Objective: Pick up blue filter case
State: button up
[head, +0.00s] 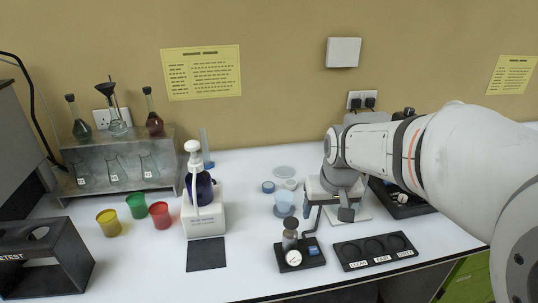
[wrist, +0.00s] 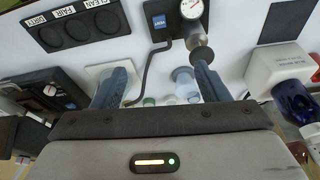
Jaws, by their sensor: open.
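The blue filter case (head: 268,187) is a small round blue piece lying on the white table in the head view. It sits beside a pale round piece (head: 290,184), behind and left of a clear bluish funnel cup (head: 284,203). My gripper (head: 328,210) is open and empty, to the right of the case and apart from it. In the wrist view my open gripper (wrist: 160,82) has several small round pieces (wrist: 170,100) in the gap between its fingers; I cannot tell for certain which is the case.
A gauge stand (head: 293,258) and a black three-well tray (head: 374,251) are at the front. A white bottle holder (head: 205,218) stands left, with red (head: 160,215), green and yellow cups beyond. A clear disc (head: 285,172) lies behind the case. Table between case and holder is free.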

jog(key=w+a+f+n+p, duration=0.1)
jog(key=w+a+p, duration=0.15)
jog(key=w, duration=0.65)
jog(key=w+a+f+p, duration=0.1)
jog(key=w+a, duration=0.2)
jog(key=w, duration=0.5)
jog(key=n+t+p, duration=0.1)
jog(key=p, duration=0.2)
send_near(269, 185)
jog(key=shift+w+a+f+y+p, duration=0.15)
jog(key=shift+w+f, duration=0.15)
jog(key=shift+f, duration=0.2)
jog(key=shift+w+f+y+p, duration=0.1)
jog(key=shift+w+f+y, duration=0.15)
jog(key=shift+f, duration=0.25)
jog(key=shift+w+a+f+y+p, duration=0.1)
jog(key=shift+w+f, duration=0.25)
jog(key=shift+f, duration=0.15)
jog(key=shift+s+d+p+x, duration=0.15)
jog(key=shift+p+x, duration=0.4)
jog(key=shift+x, duration=0.8)
jog(key=shift+s+d+p+x, duration=0.15)
jog(key=shift+p+x, duration=0.4)
jog(key=shift+x, duration=0.75)
jog(key=shift+d+f, duration=0.1)
jog(key=c, duration=1.1)
